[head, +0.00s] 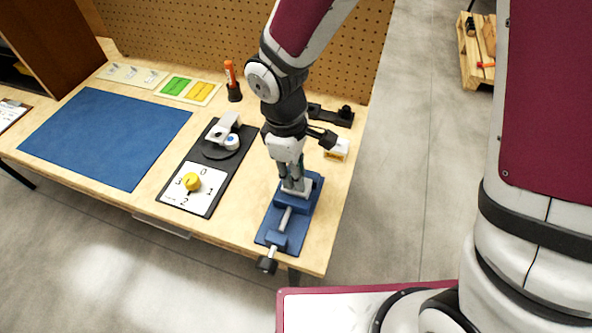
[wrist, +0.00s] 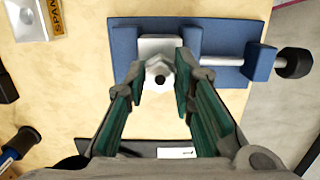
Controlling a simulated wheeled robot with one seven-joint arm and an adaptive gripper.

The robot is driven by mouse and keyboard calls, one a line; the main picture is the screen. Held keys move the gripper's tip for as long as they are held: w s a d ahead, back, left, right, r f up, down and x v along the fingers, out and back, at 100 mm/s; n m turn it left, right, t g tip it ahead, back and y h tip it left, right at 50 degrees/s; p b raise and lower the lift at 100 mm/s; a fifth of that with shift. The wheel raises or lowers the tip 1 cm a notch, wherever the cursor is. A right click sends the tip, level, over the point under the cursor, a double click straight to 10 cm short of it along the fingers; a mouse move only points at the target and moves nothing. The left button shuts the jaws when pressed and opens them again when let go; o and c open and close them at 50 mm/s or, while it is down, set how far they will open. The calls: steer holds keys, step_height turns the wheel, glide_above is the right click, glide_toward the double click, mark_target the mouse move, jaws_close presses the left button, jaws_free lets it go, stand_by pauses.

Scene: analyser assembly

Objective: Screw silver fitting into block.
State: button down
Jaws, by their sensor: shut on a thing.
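The silver fitting (wrist: 158,74) is a hex piece with a dark hole in its middle, seen end-on in the wrist view. My gripper (wrist: 161,88) is shut on it, one green-padded finger on each side. The fitting lies over the near edge of the pale grey block (wrist: 159,43), so I cannot tell how deep it sits. The block is held between the jaws of the blue vise (wrist: 220,68). In the head view my gripper (head: 294,184) points down at the block in the vise (head: 269,236), and its fingers hide the fitting.
The vise's screw handle (head: 267,265) sticks out over the table's front edge. A dial board with a yellow knob (head: 192,182) lies to the left, and a blue mat (head: 105,137) beyond it. A small white-and-yellow box (head: 337,149) and a black fixture (head: 331,115) stand behind the vise.

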steer(key=shift+f, duration=0.15)
steer(key=m, duration=0.4)
stand_by(0.4)
steer(key=m, duration=0.4)
steer(key=shift+g+y, duration=0.3)
steer(key=shift+g, duration=0.1)
steer(key=m+p, duration=0.1)
steer(key=m, duration=0.2)
steer(key=shift+m+y, duration=0.3)
steer(key=shift+m, duration=0.2)
